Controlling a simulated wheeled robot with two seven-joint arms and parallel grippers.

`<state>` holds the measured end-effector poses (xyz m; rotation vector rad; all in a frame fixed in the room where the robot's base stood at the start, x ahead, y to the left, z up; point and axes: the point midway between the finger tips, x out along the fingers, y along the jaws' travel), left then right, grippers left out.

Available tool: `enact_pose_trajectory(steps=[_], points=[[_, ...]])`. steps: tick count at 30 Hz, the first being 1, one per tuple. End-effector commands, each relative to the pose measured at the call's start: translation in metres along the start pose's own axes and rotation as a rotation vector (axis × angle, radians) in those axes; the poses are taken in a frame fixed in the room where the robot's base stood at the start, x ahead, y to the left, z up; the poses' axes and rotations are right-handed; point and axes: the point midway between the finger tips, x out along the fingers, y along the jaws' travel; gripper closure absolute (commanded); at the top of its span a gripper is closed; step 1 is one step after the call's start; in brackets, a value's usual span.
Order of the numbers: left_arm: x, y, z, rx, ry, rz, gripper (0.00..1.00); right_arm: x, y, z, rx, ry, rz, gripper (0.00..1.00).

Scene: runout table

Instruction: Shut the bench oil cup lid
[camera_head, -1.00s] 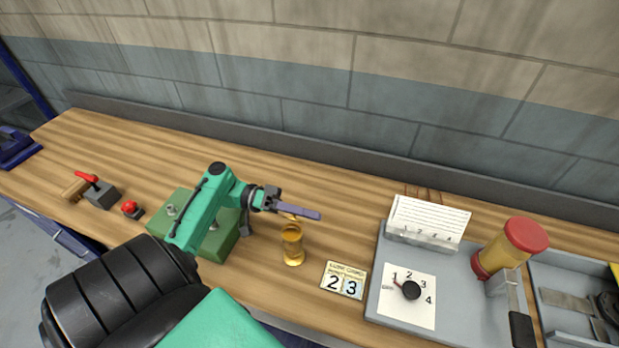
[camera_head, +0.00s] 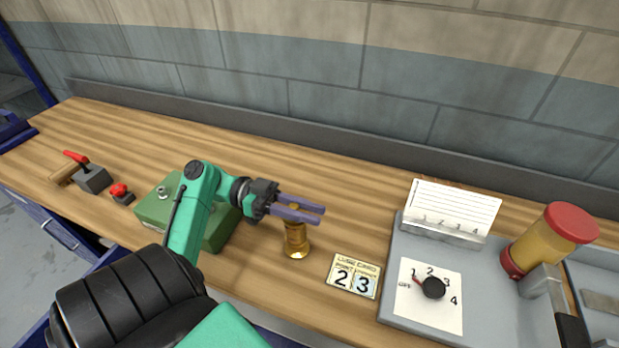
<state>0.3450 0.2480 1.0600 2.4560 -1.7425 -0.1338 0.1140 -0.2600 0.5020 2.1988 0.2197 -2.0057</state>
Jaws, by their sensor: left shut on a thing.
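The brass bench oil cup (camera_head: 296,244) stands upright on the wooden bench, right of the green box. My left gripper (camera_head: 316,214) reaches over its top from the left, its two purple fingers level. The fingers are shut on the brass lid (camera_head: 295,208) at the top of the cup, one finger on each side. The fingers partly hide the lid and the cup's rim, so I cannot tell whether the lid is fully seated. My right gripper is not in view.
A green box (camera_head: 154,210) sits behind my left arm. A number card (camera_head: 354,277) reading 2 3 lies right of the cup. A grey tray (camera_head: 393,310) with a dial (camera_head: 433,287) and a red-capped jar (camera_head: 545,240) is farther right. The bench behind the cup is clear.

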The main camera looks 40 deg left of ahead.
Motion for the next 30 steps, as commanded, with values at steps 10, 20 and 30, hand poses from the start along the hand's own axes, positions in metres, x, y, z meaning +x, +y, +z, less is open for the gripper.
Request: enact_pose_trajectory(steps=[10, 20, 30], points=[[0.0, 0.003, 0.009, 0.147, -0.002, 0.002, 1.0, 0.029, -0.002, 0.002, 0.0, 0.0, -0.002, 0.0], [0.0, 0.004, 0.007, 0.171, -0.002, 0.002, 1.0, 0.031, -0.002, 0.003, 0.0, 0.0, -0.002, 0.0], [0.0, 0.004, 0.007, 0.17, -0.001, 0.002, 0.44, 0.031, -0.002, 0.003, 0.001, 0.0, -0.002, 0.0]])
